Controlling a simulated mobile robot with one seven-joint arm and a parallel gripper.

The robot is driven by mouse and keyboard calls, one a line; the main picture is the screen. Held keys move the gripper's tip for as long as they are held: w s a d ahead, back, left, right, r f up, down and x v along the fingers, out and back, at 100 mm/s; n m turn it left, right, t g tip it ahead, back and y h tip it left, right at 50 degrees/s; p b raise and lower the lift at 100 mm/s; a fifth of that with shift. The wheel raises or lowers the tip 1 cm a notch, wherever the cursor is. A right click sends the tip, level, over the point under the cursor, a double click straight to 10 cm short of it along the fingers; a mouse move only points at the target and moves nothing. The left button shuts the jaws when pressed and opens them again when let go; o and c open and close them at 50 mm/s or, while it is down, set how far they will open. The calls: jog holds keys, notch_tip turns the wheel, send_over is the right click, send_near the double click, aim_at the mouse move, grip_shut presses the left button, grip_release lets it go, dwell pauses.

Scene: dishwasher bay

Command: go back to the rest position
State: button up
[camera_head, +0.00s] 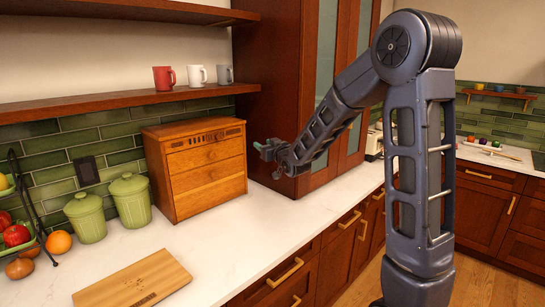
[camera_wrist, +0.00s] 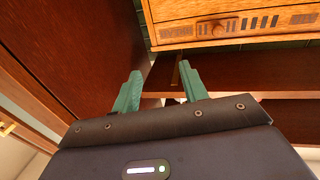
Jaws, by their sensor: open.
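My gripper (camera_head: 268,149) is at the end of my arm, above the counter, to the right of the wooden drawer box and in front of the tall dark red-brown cabinet. In the wrist view my gripper (camera_wrist: 158,88) shows two green fingers spread apart, with nothing held between them. The wooden drawer box (camera_head: 206,168) stands upright on the white counter, its drawers shut. It also shows at the top of the wrist view (camera_wrist: 235,22), beyond the fingertips.
The tall cabinet (camera_head: 284,75) stands close behind my arm. A wooden shelf (camera_head: 110,104) holds a red mug (camera_head: 164,77), a white mug (camera_head: 197,75) and a grey mug (camera_head: 225,73). Green canisters (camera_head: 130,200), a fruit rack (camera_head: 18,235) and a cutting board (camera_head: 133,281) are on the counter (camera_head: 235,240).

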jog(key=s+d+m+g+h, duration=0.1)
jog(key=s+d+h, duration=0.1)
jog(key=s+d, duration=0.35)
jog(key=s+d+r+m+g+h, duration=0.1)
jog(key=s+d+m+g+h, duration=0.15)
jog(key=d, duration=0.55)
jog(key=s+d+g+h, duration=0.1)
jog(key=s+d+h, duration=0.2)
jog(key=d, duration=0.4)
jog(key=s+d+f+m+g, duration=0.1)
jog(key=s+d+g, duration=0.1)
jog(key=s, duration=0.6)
jog(key=s+d+f+m+g+h, duration=0.1)
jog(key=s+d+g, duration=0.1)
jog(key=s+d, duration=0.3)
jog(key=s+d+f+m+g+h, duration=0.1)
jog(key=s+d, duration=0.3)
jog(key=s, duration=0.8)
jog(key=shift+s+d+f+g, duration=0.2)
jog(key=shift+s+g, duration=0.15)
jog(key=shift+g, duration=0.3)
